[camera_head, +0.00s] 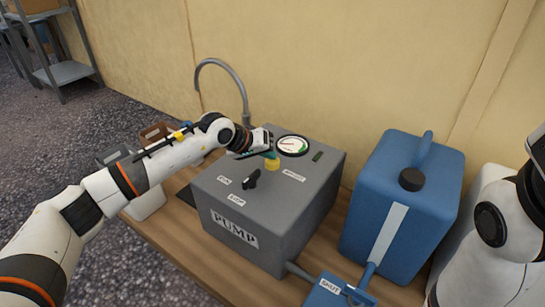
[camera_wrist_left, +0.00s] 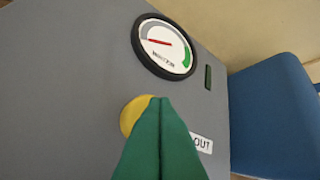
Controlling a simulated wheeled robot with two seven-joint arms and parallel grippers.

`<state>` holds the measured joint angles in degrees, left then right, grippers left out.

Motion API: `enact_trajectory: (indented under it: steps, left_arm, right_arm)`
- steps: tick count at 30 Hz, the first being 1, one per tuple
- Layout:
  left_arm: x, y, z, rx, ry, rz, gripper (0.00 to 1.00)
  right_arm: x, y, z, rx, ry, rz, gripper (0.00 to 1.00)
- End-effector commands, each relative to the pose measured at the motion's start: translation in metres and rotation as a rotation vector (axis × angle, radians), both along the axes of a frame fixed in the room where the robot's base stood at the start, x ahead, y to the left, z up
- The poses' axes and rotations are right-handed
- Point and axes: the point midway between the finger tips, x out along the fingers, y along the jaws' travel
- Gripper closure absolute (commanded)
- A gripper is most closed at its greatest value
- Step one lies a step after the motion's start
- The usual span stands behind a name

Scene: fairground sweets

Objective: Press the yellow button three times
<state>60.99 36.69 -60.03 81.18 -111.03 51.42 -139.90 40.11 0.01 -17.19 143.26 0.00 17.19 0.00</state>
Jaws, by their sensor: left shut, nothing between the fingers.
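The yellow button (camera_head: 272,165) is on the top of the grey pump box (camera_head: 240,212), in front of a round gauge (camera_head: 293,145). My left gripper (camera_head: 271,155) is over the button, its green fingers pointing down. In the left wrist view the green fingers (camera_wrist_left: 160,104) are shut together with nothing between them. They cover the right part of the yellow button (camera_wrist_left: 129,114). I cannot tell if the tips touch it. The gauge (camera_wrist_left: 165,46) shows a red needle pointing left, away from its green band. My right gripper is out of view.
A black knob (camera_head: 251,179) sits on the pump's top near the button. A blue canister (camera_head: 395,220) stands right of the pump, with a blue valve box (camera_head: 337,292) in front. A grey curved pipe (camera_head: 222,64) rises behind. Containers stand left of the pump on the wooden table (camera_head: 185,238).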

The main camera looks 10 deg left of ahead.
Motion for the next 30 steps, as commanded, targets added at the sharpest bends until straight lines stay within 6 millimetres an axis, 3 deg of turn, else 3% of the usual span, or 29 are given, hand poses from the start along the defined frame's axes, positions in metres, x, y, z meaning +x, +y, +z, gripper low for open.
enact_trajectory:
  steps: [9, 30]
  left_arm:
    - [-0.001, 0.0, 0.017, 0.001, 0.003, -0.001, 1.0]
    - [0.0, 0.0, 0.012, 0.0, 0.0, 0.0, 1.0]
  right_arm:
    - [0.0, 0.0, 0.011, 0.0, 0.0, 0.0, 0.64]
    - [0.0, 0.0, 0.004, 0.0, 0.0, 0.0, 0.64]
